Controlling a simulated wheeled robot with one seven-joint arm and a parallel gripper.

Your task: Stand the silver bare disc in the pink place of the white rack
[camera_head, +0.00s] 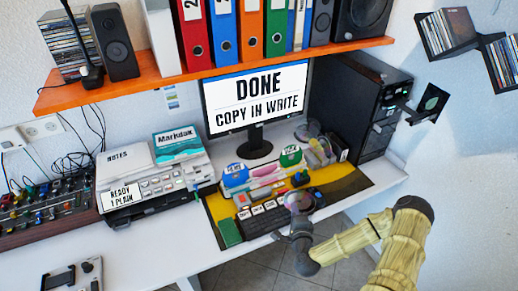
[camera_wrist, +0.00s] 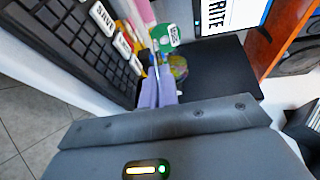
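My gripper (camera_head: 300,228) is over the front edge of the desk by the keyboard. Its pale lavender fingers (camera_wrist: 158,93) are close together in the wrist view. A thin edge rises between them, and the head view shows a round greyish disc (camera_head: 298,200) at the gripper's end; this looks like the silver disc, held on edge. Pink, yellow and green parts show beyond the fingers in the wrist view, but I cannot tell exactly which is the rack's pink place.
The black keyboard (camera_head: 268,217) lies just left of the gripper on a yellow-and-black mat (camera_head: 345,188). An orange shelf (camera_head: 150,80) overhangs the desk. Open floor lies in front.

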